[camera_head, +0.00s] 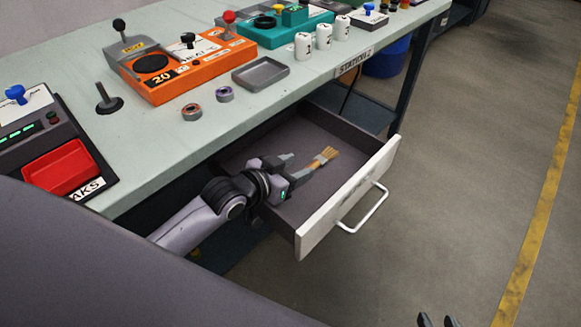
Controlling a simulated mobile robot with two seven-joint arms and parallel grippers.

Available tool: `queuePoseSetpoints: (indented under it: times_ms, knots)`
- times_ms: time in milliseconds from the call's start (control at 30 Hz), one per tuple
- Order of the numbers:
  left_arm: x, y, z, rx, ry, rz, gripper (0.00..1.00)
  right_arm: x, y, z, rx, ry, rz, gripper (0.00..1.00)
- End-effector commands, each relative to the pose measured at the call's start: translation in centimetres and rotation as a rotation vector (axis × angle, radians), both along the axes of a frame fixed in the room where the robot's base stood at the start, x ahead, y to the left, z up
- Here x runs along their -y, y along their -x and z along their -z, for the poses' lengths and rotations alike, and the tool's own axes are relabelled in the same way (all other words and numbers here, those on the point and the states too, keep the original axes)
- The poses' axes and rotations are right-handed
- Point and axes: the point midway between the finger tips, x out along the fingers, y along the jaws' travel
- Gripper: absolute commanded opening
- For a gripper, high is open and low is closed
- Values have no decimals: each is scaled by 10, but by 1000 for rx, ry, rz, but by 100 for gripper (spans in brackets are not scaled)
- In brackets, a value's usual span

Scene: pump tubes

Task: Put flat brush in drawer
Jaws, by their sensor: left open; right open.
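The flat brush (326,157), with tan bristles and a grey band, is inside the open drawer (348,206). Its bristles point up and to the right. My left gripper (295,168) is open inside the drawer, with its fingers close to the brush's handle end. I cannot tell whether the brush rests on the drawer floor or touches a finger. The drawer is pulled out from under the workbench and has a white front with a handle. My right gripper (437,321) is open and empty at the bottom edge; only its fingertips show.
The floor right of the drawer is clear.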

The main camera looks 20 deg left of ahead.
Motion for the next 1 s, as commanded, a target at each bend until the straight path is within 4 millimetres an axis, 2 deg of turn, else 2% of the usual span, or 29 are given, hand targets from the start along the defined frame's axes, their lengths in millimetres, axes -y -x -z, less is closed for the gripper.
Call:
queuePoseSetpoints:
  times_ms: [33,167,300,700,1000]
  knots:
    - [0,5,15,-36,-7,1,50,0,0,1,0,0,0,43]
    - [0,5,2,-34,-7,0,50,0,0,-2,0,-2,1,43]
    - [-8,25,-8,-33,-9,0,50,3,1,-5,-4,-3,8,43]
    - [-30,83,-38,-22,-6,-1,50,19,11,3,-54,6,46,43]
    - [-39,104,-47,-20,-4,-3,50,19,15,5,-68,4,51,43]
